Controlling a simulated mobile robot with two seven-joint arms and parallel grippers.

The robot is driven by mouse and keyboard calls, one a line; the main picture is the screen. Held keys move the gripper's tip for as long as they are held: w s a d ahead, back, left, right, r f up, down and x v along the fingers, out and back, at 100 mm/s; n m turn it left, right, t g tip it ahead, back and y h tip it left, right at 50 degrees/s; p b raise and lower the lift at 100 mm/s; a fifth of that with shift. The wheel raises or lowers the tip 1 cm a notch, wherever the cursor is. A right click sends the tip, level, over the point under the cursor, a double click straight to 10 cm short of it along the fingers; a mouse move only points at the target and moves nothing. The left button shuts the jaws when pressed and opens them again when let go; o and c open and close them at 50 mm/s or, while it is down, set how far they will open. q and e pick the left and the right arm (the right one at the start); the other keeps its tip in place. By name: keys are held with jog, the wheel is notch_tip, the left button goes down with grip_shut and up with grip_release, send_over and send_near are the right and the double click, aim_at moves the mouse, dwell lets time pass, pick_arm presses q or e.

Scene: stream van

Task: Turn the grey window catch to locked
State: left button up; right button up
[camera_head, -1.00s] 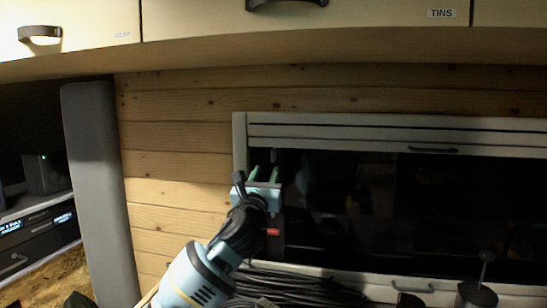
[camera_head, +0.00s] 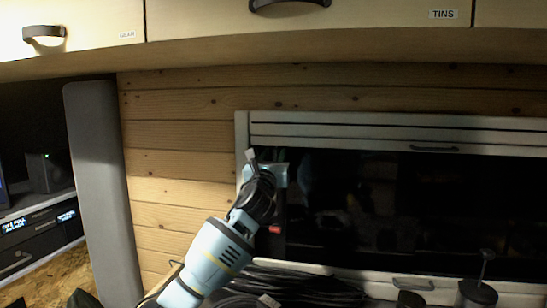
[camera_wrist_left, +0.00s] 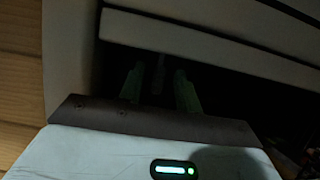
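The grey window catch appears in the left wrist view as a dim upright lever (camera_wrist_left: 159,73) under the pale blind rail. In the head view my left gripper hides it or it is too dark to make out. My left gripper (camera_head: 272,155) is at the left side of the window, below the blind. In the wrist view its two green fingers (camera_wrist_left: 160,90) stand apart, with the lever between or just beyond them. Gaps show on both sides, so it is not clamped. Whether a finger touches it is too dark to tell. My right gripper is out of view.
A pale blind rail (camera_head: 400,133) crosses the window top. A red tag (camera_head: 275,229) sits below my gripper. Black coiled cable (camera_head: 300,285) and a dark pot (camera_head: 478,292) are below the window. Overhead cupboards (camera_head: 350,18) limit room above; plank wall (camera_head: 180,165) is left.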

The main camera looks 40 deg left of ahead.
pick_arm(q)
grip_shut()
